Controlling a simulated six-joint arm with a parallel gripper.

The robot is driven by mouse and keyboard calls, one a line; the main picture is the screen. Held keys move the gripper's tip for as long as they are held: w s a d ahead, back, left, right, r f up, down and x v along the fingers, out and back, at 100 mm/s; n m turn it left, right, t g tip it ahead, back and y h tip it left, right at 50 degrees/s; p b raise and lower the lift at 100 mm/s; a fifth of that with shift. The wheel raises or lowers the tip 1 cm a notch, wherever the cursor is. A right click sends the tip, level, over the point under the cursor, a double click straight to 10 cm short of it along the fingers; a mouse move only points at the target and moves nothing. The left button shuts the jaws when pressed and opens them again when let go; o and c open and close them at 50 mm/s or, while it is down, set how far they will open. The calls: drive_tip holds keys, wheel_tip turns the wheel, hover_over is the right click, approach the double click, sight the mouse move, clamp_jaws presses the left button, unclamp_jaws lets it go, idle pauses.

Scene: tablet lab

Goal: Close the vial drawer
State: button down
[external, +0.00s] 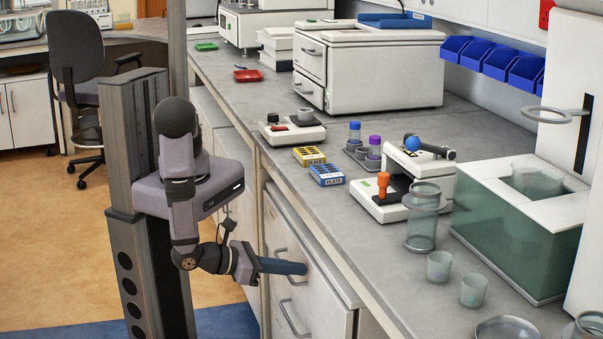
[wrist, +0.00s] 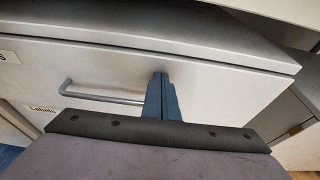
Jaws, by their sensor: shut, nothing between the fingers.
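The vial drawer seems to be the light grey drawer front (wrist: 215,95) filling the wrist view; only the end of its tag, an "s", shows at the left edge. In the external view this front (external: 318,287) is under the bench. Its bar handle (wrist: 100,94) is left of my fingers. The front seems to stand out a little from the cabinet at its right, but how far it is open is hard to tell. My gripper (wrist: 160,76) is shut and empty, its blue fingertips at the front, right of the handle; contact is unclear. It also shows in the external view (external: 304,268).
A lower drawer with a "Labels" tag (wrist: 43,109) is below. The grey bench top (external: 345,225) overhangs, with plate boxes (external: 326,174), a glass jar (external: 422,222) and beakers (external: 439,265) on it. Open floor (external: 50,230) lies left of my column.

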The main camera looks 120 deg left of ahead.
drive_tip(key=shift+w+a, duration=0.45)
drive_tip(key=shift+r, duration=0.15)
drive_tip(key=shift+d, duration=0.15)
drive_tip(key=shift+s+d, duration=0.15)
drive_tip(key=shift+d, duration=0.05)
drive_tip(key=f+v, duration=0.1)
drive_tip(key=v, duration=1.2)
drive_tip(key=shift+s+d, duration=0.2)
drive_tip(key=shift+s, duration=0.2)
drive_tip(key=shift+f, duration=0.2)
